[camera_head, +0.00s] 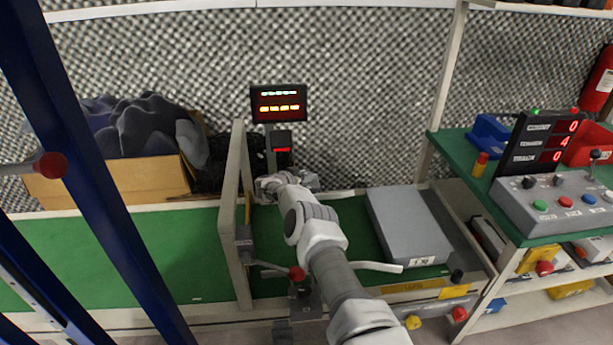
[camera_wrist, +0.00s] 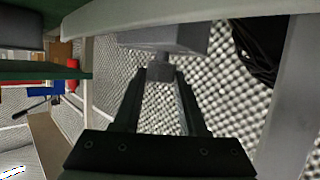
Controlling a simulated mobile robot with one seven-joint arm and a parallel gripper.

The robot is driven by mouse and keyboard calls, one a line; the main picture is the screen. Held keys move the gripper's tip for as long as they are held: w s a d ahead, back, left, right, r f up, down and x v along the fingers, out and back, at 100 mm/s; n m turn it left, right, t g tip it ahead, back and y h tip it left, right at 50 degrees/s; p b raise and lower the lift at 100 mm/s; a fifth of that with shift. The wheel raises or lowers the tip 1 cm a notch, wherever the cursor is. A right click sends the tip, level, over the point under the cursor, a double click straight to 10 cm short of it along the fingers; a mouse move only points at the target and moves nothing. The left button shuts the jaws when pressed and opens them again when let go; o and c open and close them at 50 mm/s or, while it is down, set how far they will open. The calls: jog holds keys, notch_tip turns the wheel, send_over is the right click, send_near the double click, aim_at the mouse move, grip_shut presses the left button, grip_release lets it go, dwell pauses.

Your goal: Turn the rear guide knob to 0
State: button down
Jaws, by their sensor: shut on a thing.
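My gripper (camera_head: 272,187) is at the back of the green bench, at the foot of a dark display post. In the wrist view, the two dark fingers of my gripper (camera_wrist: 160,85) are closed on a short grey knob (camera_wrist: 160,70) that sticks out of a grey block (camera_wrist: 165,42). In the head view my arm and gripper hide the knob. Above it is a small red readout (camera_head: 282,149), too small to read. The display (camera_head: 278,103) on top of the post shows orange and green characters that I cannot read.
A beige upright frame (camera_head: 236,215) stands just left of my gripper. A grey box (camera_head: 405,226) lies on the bench to the right. A lever with a red ball (camera_head: 296,273) is at the front. The control panel (camera_head: 560,203) stands on the right-hand green table. A cardboard box (camera_head: 120,185) sits behind left.

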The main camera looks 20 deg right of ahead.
jog(key=c, duration=0.6)
grip_release()
jog(key=shift+w+a+r, duration=0.35)
jog(key=shift+a+r, duration=0.1)
jog(key=shift+a, duration=0.2)
jog(key=shift+o, duration=0.7)
jog(key=shift+f, duration=0.1)
jog(key=shift+s+d+f, duration=0.1)
jog(key=shift+d, duration=0.1)
jog(key=shift+s, duration=0.1)
jog(key=shift+s+a+r+p, duration=0.2)
jog(key=shift+a+p, duration=0.05)
jog(key=shift+p, duration=0.3)
jog(key=p+v, duration=0.3)
jog(key=v, duration=0.3)
jog(key=shift+s+a+p, duration=0.25)
jog(key=shift+a+p, duration=0.05)
jog(key=shift+p, duration=0.1)
